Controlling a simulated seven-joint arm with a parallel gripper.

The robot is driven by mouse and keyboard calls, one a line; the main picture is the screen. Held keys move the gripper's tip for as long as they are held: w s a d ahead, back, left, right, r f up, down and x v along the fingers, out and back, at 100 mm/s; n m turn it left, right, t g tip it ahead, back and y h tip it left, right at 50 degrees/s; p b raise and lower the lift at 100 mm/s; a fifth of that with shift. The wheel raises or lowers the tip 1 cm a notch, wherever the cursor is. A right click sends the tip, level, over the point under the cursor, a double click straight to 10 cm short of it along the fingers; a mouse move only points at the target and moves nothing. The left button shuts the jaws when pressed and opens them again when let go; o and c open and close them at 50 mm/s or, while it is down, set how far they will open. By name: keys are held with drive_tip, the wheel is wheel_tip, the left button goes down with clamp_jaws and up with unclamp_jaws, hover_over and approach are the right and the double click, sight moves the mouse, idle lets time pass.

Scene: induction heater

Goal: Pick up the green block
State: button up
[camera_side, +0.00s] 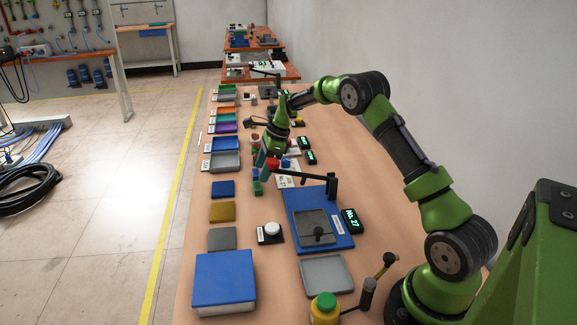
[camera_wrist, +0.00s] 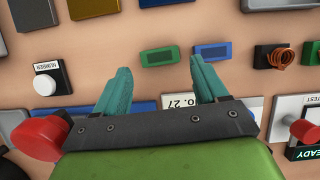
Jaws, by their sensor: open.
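The small green block (camera_wrist: 160,57) lies on the table in the wrist view, in line with the gap between my fingertips and a little beyond them. A similar blue block (camera_wrist: 212,51) lies just to its right, beyond the right fingertip. In the side view the green block (camera_side: 257,188) is small, near the blue block (camera_side: 256,174). My gripper (camera_wrist: 160,68) has two teal fingers spread apart with nothing between them. In the side view my gripper (camera_side: 261,158) is low over the table by the blocks. Its exact height above the green block is hard to tell.
A white button (camera_wrist: 45,84) stands left of the fingers. A copper coil on a black base (camera_wrist: 274,57) is to the right. Red knobs (camera_wrist: 40,138) are near my gripper. A blue machine base (camera_side: 338,235) and flat coloured pads (camera_side: 222,212) occupy the near table.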

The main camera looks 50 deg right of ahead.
sight(257, 185)
drive_tip(key=shift+x, duration=2.8)
drive_tip(key=shift+s+d, duration=0.1)
drive_tip(key=shift+s, duration=0.05)
drive_tip(key=shift+c, duration=0.3)
drive_tip(key=c, duration=0.9)
